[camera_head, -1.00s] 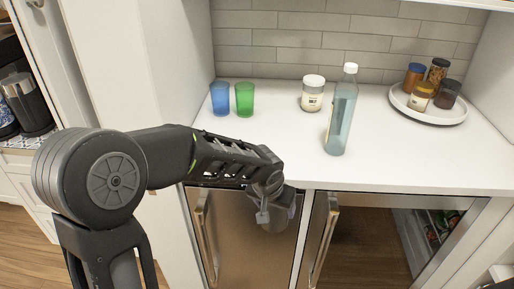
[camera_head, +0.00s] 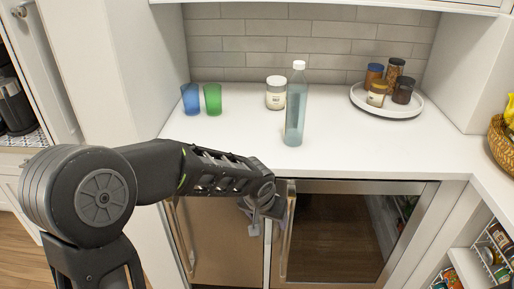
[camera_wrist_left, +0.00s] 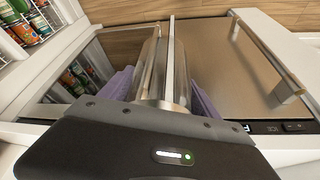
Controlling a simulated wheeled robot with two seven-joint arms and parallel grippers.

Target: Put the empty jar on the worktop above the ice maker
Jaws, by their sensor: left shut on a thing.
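My left gripper (camera_wrist_left: 158,98) is shut on a clear glass jar (camera_wrist_left: 153,75) between its purple fingers, in front of the appliances. The jar looks empty. In the head view my left gripper (camera_head: 264,212) is below the worktop's front edge, and the jar is hard to make out there. The ice maker (camera_head: 222,240) is the left appliance, with a plain steel door; its control strip (camera_wrist_left: 270,127) shows in the wrist view. The white worktop (camera_head: 235,130) runs above it. My right gripper is not in view.
On the worktop stand a blue glass (camera_head: 190,99), a green glass (camera_head: 213,99), a lidded white jar (camera_head: 276,94) and a tall bottle (camera_head: 296,105). A round tray (camera_head: 385,110) holds several small jars. A glass-door cooler (camera_head: 335,240) is right of the ice maker. The front-left worktop is clear.

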